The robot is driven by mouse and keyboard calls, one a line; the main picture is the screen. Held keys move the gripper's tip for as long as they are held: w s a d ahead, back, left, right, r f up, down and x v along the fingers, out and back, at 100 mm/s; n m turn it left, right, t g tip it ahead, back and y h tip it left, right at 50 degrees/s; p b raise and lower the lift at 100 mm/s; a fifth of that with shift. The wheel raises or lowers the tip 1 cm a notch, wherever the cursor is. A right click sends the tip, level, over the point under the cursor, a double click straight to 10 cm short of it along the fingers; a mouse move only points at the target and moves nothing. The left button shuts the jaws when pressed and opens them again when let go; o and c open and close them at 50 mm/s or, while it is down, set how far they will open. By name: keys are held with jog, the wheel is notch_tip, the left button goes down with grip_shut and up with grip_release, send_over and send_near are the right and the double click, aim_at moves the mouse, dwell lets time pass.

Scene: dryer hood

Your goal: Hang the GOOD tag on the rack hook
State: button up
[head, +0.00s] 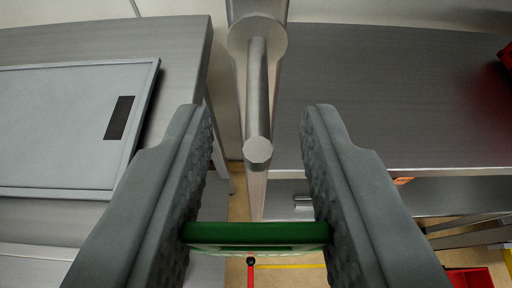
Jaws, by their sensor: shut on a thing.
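My gripper (257,232) is shut on a green tag (256,233), which spans between its two grey fingers. I see the tag nearly edge-on, so its face and any lettering cannot be read. A metal hook (258,100) sticks out from an upright post (255,190) towards the camera. The hook's round end (258,150) lies between the fingers in the picture, above the tag. The tag appears apart from the hook.
A metal table with a grey tray (70,125) stands at the left. A red bin (470,278) sits low at the right. Yellow lines mark the floor.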

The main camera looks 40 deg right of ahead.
aim_at(257, 62)
jog(key=shift+w+d, duration=1.75)
jog(key=shift+w+d+f, duration=0.4)
jog(key=shift+d+f, duration=0.05)
jog(key=shift+f, duration=0.05)
jog(key=o, duration=1)
jog(key=shift+o, duration=0.2)
jog(key=shift+s+a, duration=0.1)
